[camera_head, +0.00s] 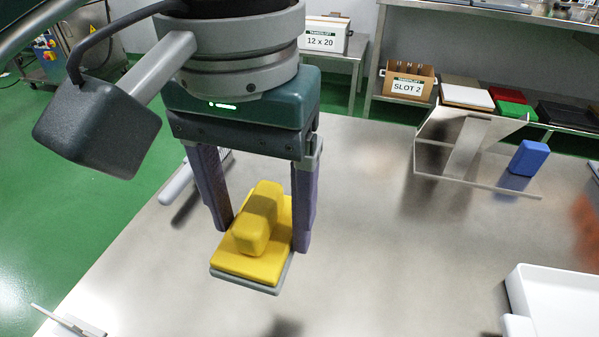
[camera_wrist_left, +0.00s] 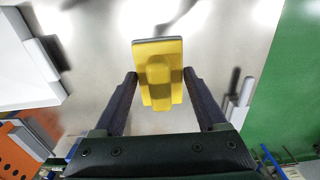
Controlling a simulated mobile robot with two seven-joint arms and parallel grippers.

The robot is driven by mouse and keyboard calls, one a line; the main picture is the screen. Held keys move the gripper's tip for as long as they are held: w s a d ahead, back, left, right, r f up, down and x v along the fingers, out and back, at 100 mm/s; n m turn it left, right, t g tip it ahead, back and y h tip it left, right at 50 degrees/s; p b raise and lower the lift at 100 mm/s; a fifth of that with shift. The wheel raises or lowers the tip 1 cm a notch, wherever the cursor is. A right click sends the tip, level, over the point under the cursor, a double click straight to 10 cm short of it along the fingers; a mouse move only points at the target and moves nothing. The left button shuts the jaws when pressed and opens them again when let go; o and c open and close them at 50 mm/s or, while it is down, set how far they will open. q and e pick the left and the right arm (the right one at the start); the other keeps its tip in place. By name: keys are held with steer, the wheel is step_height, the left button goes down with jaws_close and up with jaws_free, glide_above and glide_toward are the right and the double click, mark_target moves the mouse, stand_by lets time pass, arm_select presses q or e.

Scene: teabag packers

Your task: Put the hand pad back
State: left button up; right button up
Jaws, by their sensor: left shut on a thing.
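The hand pad (camera_head: 262,262) is a yellow block with a raised yellow grip on top and a thin grey layer underneath. My left gripper (camera_head: 262,236) points down with one purple-grey finger on each side of the pad and is shut on it. My right gripper is not in view.
A white tray (camera_head: 560,292) is at the front right. A light grey handle-shaped thing (camera_head: 176,185) lies at the left edge. The table's middle is clear.

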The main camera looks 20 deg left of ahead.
arm_select(q)
steer(key=b, duration=0.2)
glide_above(274, 309)
step_height(274, 309, down, 11)
steer(key=shift+f, duration=0.1)
step_height(274, 309, down, 4)
steer(key=shift+r+b, duration=0.2)
steer(key=shift+b, duration=0.65)
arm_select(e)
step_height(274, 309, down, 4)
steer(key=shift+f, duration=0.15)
arm_select(q)
steer(key=shift+f, duration=0.2)
steer(key=shift+f, duration=0.1)
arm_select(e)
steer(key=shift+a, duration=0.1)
arm_select(q)
steer(key=o, duration=1.2)
steer(key=shift+o, duration=0.2)
